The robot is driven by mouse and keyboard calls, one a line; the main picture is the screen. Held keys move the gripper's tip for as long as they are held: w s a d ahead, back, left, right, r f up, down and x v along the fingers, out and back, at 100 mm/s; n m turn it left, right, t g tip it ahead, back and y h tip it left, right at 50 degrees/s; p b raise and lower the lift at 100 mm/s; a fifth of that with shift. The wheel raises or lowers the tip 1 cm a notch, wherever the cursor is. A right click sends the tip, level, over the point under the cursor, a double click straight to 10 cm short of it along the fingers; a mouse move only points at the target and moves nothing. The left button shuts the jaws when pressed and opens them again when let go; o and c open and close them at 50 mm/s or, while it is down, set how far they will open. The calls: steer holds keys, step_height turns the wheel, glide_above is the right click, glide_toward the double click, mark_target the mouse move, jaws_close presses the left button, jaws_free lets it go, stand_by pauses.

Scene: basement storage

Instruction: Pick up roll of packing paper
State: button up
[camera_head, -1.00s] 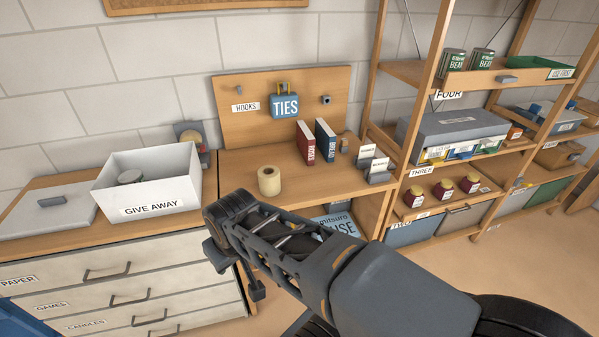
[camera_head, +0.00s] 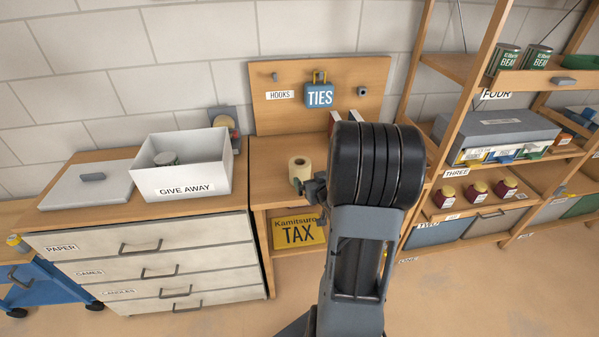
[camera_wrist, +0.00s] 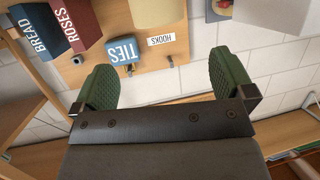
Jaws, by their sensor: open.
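The roll of packing paper is a cream roll with a hole in its top, standing upright on the wooden bench (camera_head: 268,187), in front of the hooks board. In the head view the roll (camera_head: 300,165) is partly covered at its lower edge by my gripper (camera_head: 309,188). My arm hides much of the gripper there. In the upside-down wrist view, my gripper's green fingers (camera_wrist: 164,75) are wide apart with nothing between them. A cream shape that looks like the roll (camera_wrist: 158,10) shows beyond them at the top edge, cut off by the frame.
A white GIVE AWAY box (camera_head: 183,180) stands left of the roll on a drawer cabinet. Behind are the hooks board (camera_head: 350,105) and the blue TIES block (camera_head: 320,96). Books (camera_wrist: 85,22) stand near the roll. Shelving (camera_head: 450,180) rises at right.

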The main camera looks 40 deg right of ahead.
mark_target(301, 163)
steer(key=x, duration=0.7)
steer(key=shift+w+f+p, duration=0.1)
steer(key=shift+w+p, duration=0.1)
steer(key=shift+p, duration=0.1)
steer(key=shift+p+x, duration=0.75)
steer(key=shift+x, duration=2)
steer(key=shift+s+d, duration=0.1)
steer(key=shift+d, duration=0.1)
steer(key=shift+c, duration=0.5)
steer(key=c, duration=0.7)
